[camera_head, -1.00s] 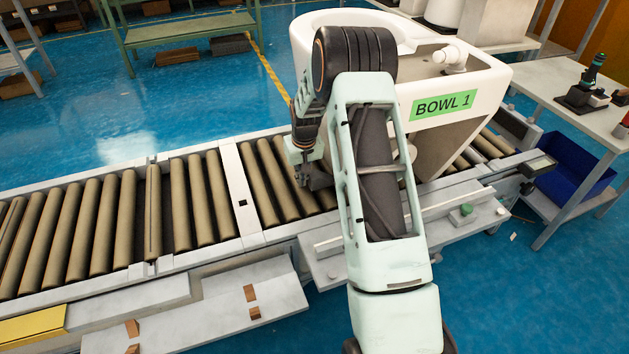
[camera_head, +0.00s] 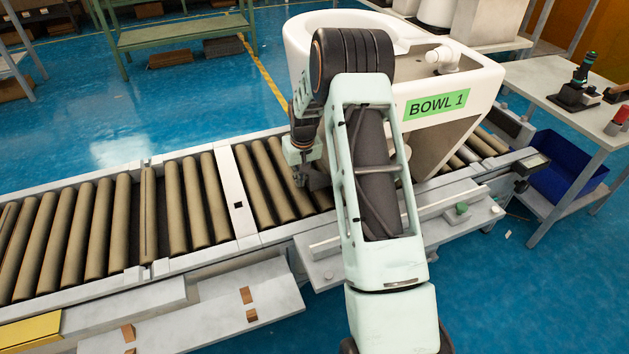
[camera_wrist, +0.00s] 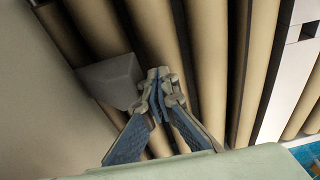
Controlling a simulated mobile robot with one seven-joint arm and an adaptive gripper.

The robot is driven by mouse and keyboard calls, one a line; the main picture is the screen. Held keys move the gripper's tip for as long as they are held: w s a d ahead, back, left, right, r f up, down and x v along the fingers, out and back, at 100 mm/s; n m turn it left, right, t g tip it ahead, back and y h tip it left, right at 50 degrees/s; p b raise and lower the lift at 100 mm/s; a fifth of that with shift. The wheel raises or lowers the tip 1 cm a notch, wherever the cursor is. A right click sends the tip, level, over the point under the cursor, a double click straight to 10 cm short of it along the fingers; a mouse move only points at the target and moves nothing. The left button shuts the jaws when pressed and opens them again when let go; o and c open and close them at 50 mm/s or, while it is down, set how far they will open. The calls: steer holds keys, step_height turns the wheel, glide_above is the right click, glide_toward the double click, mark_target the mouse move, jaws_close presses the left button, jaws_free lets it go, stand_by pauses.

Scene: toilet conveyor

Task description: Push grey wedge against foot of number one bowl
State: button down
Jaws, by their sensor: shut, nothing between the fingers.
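The white number one bowl (camera_head: 455,85), with a green "BOWL 1" label (camera_head: 436,104), stands on the roller conveyor behind my arm. Its pale side (camera_wrist: 35,100) fills the left of the wrist view. The grey wedge (camera_wrist: 108,80) lies on the rollers in the wrist view, at the bowl's edge; whether it touches the foot is unclear. My gripper (camera_wrist: 160,85) is shut and empty, with its fingertips right beside the wedge's right side, touching or nearly so. In the head view my gripper (camera_head: 299,178) is low over the rollers, left of the bowl; my arm hides much of its foot.
The conveyor rollers (camera_head: 90,225) run bare to the left. A white crossbar (camera_head: 237,190) divides them. At the right stand a workbench (camera_head: 560,90) with tools and a blue bin (camera_head: 570,170). A rail with a green button (camera_head: 461,208) edges the conveyor front.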

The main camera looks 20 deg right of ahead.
steer(key=shift+a, duration=0.15)
steer(key=shift+a, duration=0.9)
step_height(320, 180, up, 9)
steer(key=p, duration=0.5)
steer(key=shift+p, duration=0.35)
